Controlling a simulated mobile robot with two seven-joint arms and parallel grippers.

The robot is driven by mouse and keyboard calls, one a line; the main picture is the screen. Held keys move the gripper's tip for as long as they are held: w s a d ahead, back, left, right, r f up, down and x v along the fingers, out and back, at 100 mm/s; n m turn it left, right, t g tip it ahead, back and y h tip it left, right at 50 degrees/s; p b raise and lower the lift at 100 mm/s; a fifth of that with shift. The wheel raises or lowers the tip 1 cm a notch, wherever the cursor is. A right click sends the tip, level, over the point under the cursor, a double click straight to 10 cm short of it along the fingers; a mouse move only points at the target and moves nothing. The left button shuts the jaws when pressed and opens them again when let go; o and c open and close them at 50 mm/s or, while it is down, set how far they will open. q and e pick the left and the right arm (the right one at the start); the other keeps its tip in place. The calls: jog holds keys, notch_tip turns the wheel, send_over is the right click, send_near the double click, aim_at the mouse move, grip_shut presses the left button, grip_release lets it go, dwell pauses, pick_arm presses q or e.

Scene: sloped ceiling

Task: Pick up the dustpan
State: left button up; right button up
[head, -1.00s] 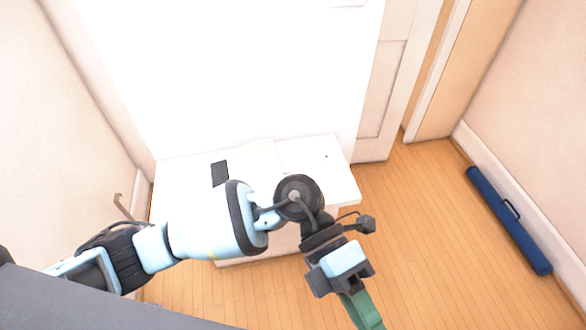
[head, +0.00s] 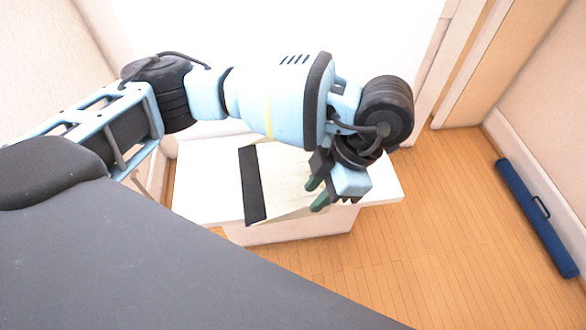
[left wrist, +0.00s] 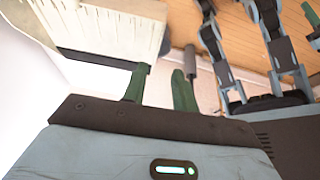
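The dustpan appears to be the pale cream, flat piece (head: 283,178) with a broad black strip (head: 252,185) along its left side, on the white table. In the left wrist view its pale ribbed body (left wrist: 105,28) and dark edge show at top left. My left gripper (head: 317,194) is over the right part of the pale piece, its green fingers apart. In the left wrist view the fingers (left wrist: 160,88) stand apart with nothing visible gripped; the pale piece lies beside and beyond the left finger. I cannot tell whether they touch.
The white table (head: 200,190) stands against the white wall. A long blue case with a handle (head: 535,215) lies on the floor by the right wall. A door frame (head: 480,75) is at the back right. The wooden floor right of the table is clear.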

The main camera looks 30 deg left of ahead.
aim_at(301, 209)
pick_arm(q)
jog(key=shift+w+x, duration=0.2)
jog(key=shift+x, duration=1.7)
jog(key=shift+w+x, duration=0.15)
jog(key=shift+x, duration=1.8)
grip_shut()
